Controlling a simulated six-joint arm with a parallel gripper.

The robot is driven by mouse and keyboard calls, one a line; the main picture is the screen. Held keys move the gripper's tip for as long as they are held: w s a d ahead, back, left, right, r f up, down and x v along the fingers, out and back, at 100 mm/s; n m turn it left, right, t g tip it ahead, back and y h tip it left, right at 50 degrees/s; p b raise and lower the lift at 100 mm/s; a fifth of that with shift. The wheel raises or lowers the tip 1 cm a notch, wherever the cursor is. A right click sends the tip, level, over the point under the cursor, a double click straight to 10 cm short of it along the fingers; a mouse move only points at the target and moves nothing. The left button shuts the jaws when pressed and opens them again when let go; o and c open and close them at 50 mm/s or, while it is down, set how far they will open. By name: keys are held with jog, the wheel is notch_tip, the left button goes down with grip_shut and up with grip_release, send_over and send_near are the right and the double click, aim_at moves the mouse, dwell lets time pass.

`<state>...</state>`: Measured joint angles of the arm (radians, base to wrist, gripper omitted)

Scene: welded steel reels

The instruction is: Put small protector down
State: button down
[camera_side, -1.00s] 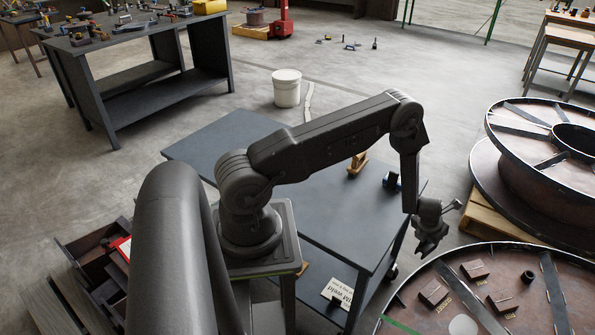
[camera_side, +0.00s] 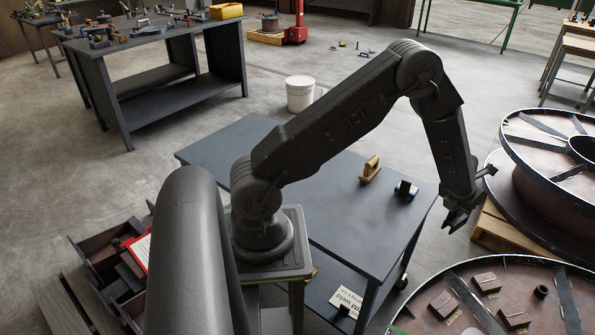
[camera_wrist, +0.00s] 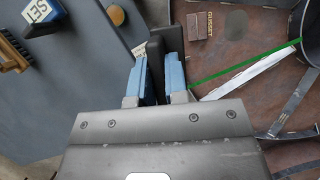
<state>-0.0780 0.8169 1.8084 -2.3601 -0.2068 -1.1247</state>
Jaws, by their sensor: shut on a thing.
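My gripper (camera_side: 457,222) hangs in the air beyond the right end of the grey table (camera_side: 290,190), above the near reel. In the wrist view its blue fingers (camera_wrist: 158,78) are shut on a dark, flat-sided piece (camera_wrist: 155,52), probably the small protector. The piece extends past the fingertips; its lower part is hidden between them. In the side view it cannot be told apart from the dark fingers.
The near rusty reel (camera_side: 480,320) carries small labelled blocks (camera_side: 445,304) and a dark ring (camera_side: 541,292). Another reel (camera_side: 545,190) lies behind it on a pallet. A wooden-handled tool (camera_side: 370,169) and a blue-black item (camera_side: 405,190) stand on the table; its middle is clear.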

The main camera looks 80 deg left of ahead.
jog(key=shift+r, duration=0.95)
jog(key=s+a+n+g+y, duration=0.1)
jog(key=s+a+n, duration=0.25)
jog(key=a, duration=0.95)
jog(key=s+a+n+g+y, duration=0.1)
jog(key=s+a+n, duration=0.3)
jog(key=a, duration=0.8)
jog(key=s+a+n+g, duration=0.4)
jog(key=s+a+n, duration=0.6)
jog(key=s+a, duration=0.85)
jog(key=f, duration=1.3)
jog(key=shift+w+a, duration=0.3)
jog(key=shift+w, duration=0.05)
